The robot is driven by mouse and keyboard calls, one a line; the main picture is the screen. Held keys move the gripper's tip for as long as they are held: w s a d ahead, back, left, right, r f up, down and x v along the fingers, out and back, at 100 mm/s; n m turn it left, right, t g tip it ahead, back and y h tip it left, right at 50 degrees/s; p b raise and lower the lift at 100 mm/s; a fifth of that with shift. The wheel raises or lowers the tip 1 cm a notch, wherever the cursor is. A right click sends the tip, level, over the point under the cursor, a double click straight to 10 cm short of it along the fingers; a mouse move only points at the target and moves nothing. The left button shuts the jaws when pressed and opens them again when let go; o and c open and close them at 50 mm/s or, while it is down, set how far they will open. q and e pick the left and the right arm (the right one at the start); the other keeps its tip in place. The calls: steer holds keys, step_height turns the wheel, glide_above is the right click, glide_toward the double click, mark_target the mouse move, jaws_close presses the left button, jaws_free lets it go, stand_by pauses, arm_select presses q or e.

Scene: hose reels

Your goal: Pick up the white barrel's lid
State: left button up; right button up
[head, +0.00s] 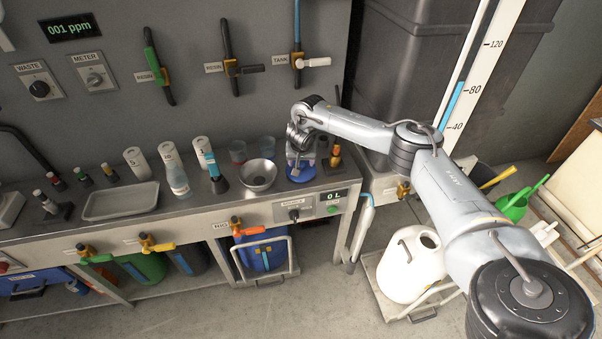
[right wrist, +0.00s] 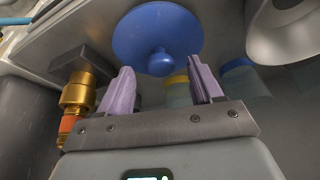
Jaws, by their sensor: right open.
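The white barrel (head: 402,268) stands on a low trolley at the lower right, its round top opening uncovered. A blue round lid with a ball knob (right wrist: 158,30) lies on the bench; its blue edge also shows in the head view (head: 301,174), partly hidden by my gripper. I cannot tell from its colour that it belongs to the white barrel. My right gripper (right wrist: 160,78) is open and empty. The knob appears between and slightly beyond its two purple fingertips, with no visible contact. In the head view my right gripper (head: 299,158) is above the lid. My left gripper is not in view.
A metal bowl (head: 258,174) stands left of the lid, and a brass fitting (head: 335,157) stands close to its right. Cups, bottles and a metal tray (head: 121,201) are farther left on the bench. A blue barrel (head: 262,252) is under the bench.

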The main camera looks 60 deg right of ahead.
steer(key=shift+w+d+f, duration=0.1)
steer(key=shift+d+f, duration=0.05)
steer(key=shift+f, duration=0.35)
steer(key=shift+c, duration=0.4)
steer(key=c, duration=1)
steer(key=shift+c, duration=0.3)
